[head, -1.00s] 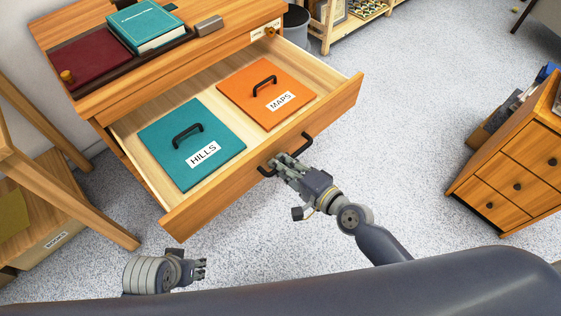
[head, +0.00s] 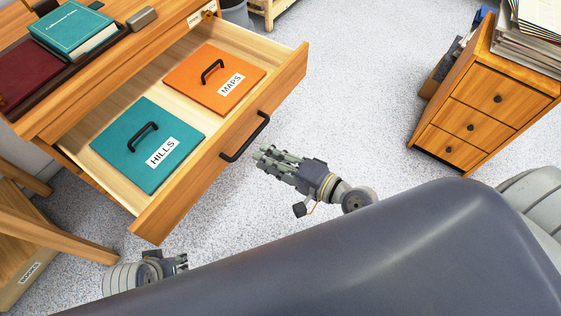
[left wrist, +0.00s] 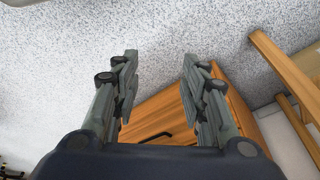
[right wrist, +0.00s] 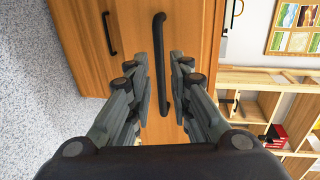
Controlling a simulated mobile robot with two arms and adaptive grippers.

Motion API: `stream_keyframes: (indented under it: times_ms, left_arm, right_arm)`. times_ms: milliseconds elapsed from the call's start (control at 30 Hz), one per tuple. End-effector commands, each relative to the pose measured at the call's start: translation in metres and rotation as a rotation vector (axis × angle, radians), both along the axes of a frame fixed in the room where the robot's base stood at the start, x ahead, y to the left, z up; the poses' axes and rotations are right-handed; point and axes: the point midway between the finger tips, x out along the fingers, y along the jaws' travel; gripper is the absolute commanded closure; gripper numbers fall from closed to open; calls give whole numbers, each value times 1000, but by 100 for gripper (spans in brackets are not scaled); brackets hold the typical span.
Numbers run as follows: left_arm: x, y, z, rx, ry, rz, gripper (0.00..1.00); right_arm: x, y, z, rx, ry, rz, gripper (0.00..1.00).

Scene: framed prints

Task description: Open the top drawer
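The top drawer (head: 222,172) of the wooden desk is pulled far out in the head view. Its black bar handle (head: 245,137) is on the front. Inside lie a teal panel labelled HILLS (head: 148,146) and an orange panel labelled MAPS (head: 214,78). My right gripper (head: 264,160) is just off the drawer front, apart from the handle. In the right wrist view the handle (right wrist: 162,65) stands ahead, and the fingers (right wrist: 158,95) are spread and empty. My left gripper (head: 184,262) is low at the left; in the left wrist view its fingers (left wrist: 157,65) are apart with nothing between them.
On the desktop lie a teal book (head: 72,30), a dark red book (head: 30,75) and a grey block (head: 143,18). A small wooden cabinet (head: 480,105) with papers on top stands at the right. Carpet (head: 360,90) between desk and cabinet is clear.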

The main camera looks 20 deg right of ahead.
Motion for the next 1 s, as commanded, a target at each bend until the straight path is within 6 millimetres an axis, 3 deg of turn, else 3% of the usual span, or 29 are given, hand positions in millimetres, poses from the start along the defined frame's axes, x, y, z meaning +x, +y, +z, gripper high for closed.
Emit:
stream_keyframes:
  times_ms: [333, 1000]
  left_arm:
    - [0, 0, 0, 0, 0, 1, 60]
    - [0, 0, 0, 0, 0, 1, 60]
  right_arm:
    - [-25, -18, 6, -2, 0, 1, 81]
    - [-28, -20, 7, 0, -1, -1, 81]
